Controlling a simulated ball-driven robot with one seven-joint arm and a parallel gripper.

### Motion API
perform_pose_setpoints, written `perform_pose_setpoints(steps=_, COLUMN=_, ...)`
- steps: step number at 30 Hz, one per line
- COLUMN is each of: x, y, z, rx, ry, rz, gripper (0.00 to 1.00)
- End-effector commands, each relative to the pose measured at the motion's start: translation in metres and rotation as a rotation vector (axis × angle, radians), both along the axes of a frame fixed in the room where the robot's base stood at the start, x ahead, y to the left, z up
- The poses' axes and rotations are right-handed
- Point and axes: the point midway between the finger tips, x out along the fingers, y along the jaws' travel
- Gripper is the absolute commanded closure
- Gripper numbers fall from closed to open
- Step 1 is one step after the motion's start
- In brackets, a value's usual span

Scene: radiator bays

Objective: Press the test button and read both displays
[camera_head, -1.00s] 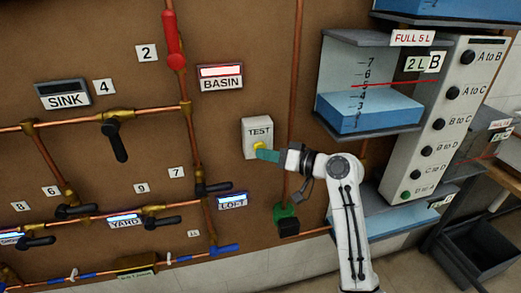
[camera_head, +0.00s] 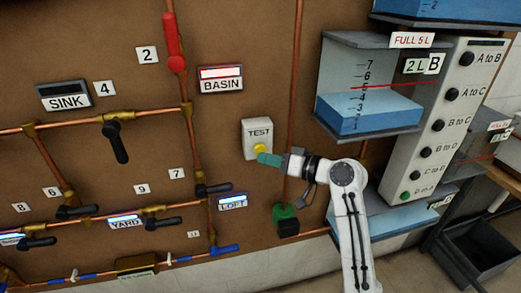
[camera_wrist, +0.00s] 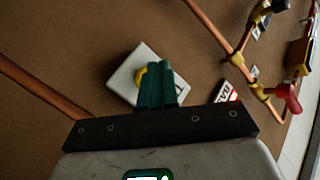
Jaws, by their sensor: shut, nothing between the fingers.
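The white TEST box (camera_head: 257,130) is on the brown wall panel with a yellow button (camera_head: 260,148) low on its face. My gripper (camera_head: 262,158) is shut and empty, its green fingertips at the button's lower right. In the wrist view the fingers (camera_wrist: 158,70) cover part of the button (camera_wrist: 140,76); I cannot tell whether they touch it. The BASIN display (camera_head: 220,73) is lit red and white. The SINK display (camera_head: 65,90) is dark. The LOFT display (camera_head: 232,198) and the YARD display (camera_head: 125,219) are lit bluish white. No reading is legible on any display.
Copper pipes with black valve levers (camera_head: 118,145) and a red lever (camera_head: 172,45) cover the panel left of the box. A green-and-black fitting (camera_head: 287,220) sits below. A clear tank with blue water (camera_head: 368,112) and a button column (camera_head: 445,120) stand right.

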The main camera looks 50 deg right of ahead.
Motion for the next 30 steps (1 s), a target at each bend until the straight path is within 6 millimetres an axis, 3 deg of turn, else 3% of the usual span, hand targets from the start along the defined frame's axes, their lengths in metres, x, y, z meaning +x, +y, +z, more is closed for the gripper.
perform_pose_setpoints(steps=9, x=-0.002, y=0.001, z=0.000, rx=0.000, ry=0.001, rz=0.001, gripper=1.00)
perform_pose_setpoints(steps=24, x=-0.037, y=0.026, z=0.000, rx=0.001, ry=0.002, rz=0.001, gripper=1.00)
perform_pose_setpoints(steps=30, x=-0.042, y=0.028, z=0.000, rx=0.000, ry=0.000, rz=0.001, gripper=1.00)
